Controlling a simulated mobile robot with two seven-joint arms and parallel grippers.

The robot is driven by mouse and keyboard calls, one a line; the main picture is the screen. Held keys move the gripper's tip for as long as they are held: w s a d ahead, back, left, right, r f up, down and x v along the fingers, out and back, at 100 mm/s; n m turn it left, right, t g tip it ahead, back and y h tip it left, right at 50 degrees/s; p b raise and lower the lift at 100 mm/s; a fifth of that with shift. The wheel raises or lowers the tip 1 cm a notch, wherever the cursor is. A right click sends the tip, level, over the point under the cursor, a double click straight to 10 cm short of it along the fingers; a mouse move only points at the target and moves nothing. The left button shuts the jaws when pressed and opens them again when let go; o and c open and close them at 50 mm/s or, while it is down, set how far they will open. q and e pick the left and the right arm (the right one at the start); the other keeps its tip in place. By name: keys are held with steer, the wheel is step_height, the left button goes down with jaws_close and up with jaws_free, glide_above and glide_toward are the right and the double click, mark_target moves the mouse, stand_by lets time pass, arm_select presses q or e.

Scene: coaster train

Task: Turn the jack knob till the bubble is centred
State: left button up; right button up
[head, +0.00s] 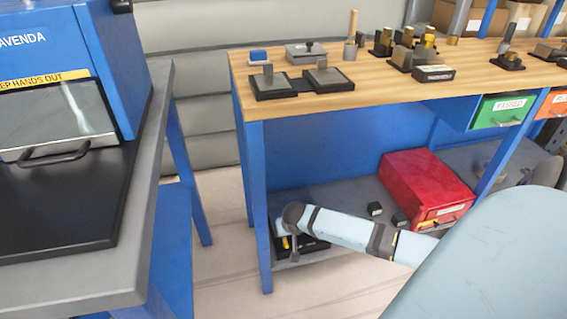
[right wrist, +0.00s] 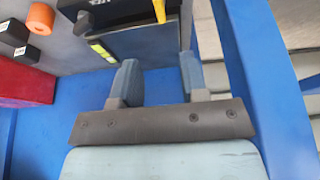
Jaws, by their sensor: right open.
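My right gripper (right wrist: 160,76) is open in the right wrist view, its two grey fingers apart with nothing visibly held between them. In the head view it (head: 293,243) reaches down to the lower shelf at a dark device (head: 312,243). In the wrist view this dark device (right wrist: 130,12) lies just beyond the fingertips. A yellow-green strip (right wrist: 101,51), perhaps the level vial, shows left of the fingers. A yellow upright piece (right wrist: 159,10) is ahead of them. The bubble is too small to make out. I cannot pick out the jack knob for certain. My left gripper is in neither view.
A red box (head: 425,183) and small black blocks (head: 375,209) share the lower shelf (head: 345,195). An orange cylinder (right wrist: 41,18) also shows. A blue bench leg (head: 256,210) stands close beside my gripper. The wooden bench top (head: 370,90) overhead holds several fixtures.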

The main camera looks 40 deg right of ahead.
steer(key=b, duration=0.3)
glide_toward(286, 240)
steer(key=f, duration=0.1)
steer(key=b+x, duration=0.4)
steer(key=x, duration=0.3)
steer(key=shift+w+f, duration=0.2)
steer(key=shift+w, duration=0.05)
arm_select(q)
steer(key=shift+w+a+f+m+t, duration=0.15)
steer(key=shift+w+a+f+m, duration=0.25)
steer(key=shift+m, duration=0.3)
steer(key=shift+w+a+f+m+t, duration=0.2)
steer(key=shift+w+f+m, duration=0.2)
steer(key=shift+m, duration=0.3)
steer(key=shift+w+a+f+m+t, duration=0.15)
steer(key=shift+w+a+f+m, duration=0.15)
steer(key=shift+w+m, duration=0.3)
arm_select(e)
steer(key=shift+w+d+f, duration=0.1)
steer(key=shift+w+f, duration=0.1)
steer(key=shift+f, duration=0.25)
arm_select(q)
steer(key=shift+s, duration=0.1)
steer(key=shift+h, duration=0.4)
arm_select(e)
jaws_close()
